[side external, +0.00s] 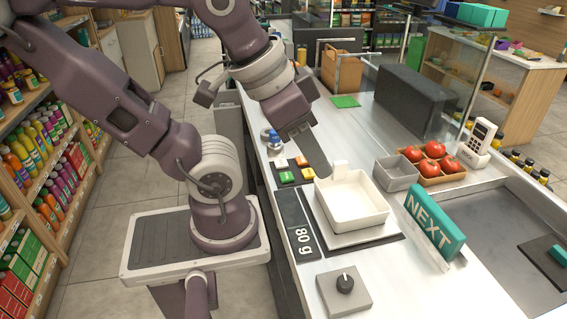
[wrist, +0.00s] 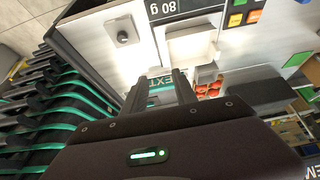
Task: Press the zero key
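A scale stands on the counter with a white tray (side external: 352,200) and a dark display reading "80 g" (side external: 301,238). The tray looks empty and also shows in the wrist view (wrist: 190,44).
A teal NEXT sign (side external: 435,222) stands right of the scale. A crate of tomatoes (side external: 438,170) and a grey bin (side external: 397,173) sit behind it. A knob box (side external: 344,286) is in front. A dark box (side external: 415,100) stands farther back.

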